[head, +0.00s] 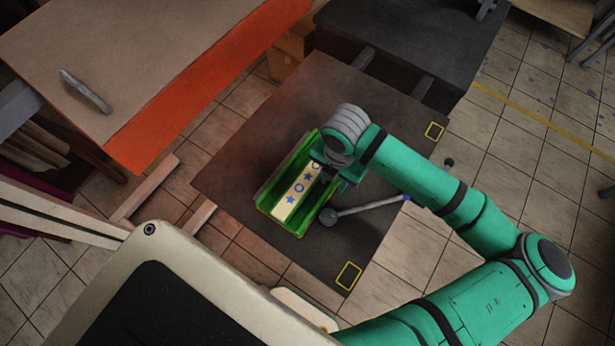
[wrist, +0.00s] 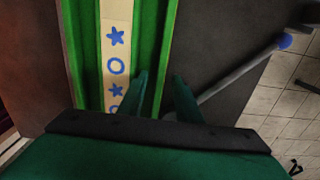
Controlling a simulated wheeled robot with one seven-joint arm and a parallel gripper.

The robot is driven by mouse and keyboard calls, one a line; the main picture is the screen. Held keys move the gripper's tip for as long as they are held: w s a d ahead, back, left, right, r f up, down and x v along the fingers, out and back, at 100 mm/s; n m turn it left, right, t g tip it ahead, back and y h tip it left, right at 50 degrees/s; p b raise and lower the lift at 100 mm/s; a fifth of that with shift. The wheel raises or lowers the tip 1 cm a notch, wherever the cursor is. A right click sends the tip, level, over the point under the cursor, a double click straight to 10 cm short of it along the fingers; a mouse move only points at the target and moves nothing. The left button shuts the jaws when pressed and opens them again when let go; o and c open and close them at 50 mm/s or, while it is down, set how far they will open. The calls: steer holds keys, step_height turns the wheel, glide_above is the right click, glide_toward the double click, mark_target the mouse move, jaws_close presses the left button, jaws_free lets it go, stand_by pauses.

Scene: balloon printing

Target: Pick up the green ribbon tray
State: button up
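The green ribbon tray (head: 268,196) lies on the dark table, long and trough-shaped with raised side walls. Inside it lies a cream strip (head: 297,192) with blue stars and rings. My gripper (head: 327,176) is down at the tray's right long wall in the head view. In the wrist view, the two green fingers of my gripper (wrist: 161,80) stand on either side of the tray's right wall (wrist: 166,40). The left finger is inside the tray, the right one outside. Whether both fingers press on the wall cannot be made out.
A grey rod (head: 365,209) with a round dark end and a blue tip lies just right of the tray; it also shows in the wrist view (wrist: 240,75). The dark table (head: 235,165) has free room around. An orange-edged table (head: 190,90) stands at the upper left.

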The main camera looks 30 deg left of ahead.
steer(key=shift+f, duration=0.15)
jaws_close()
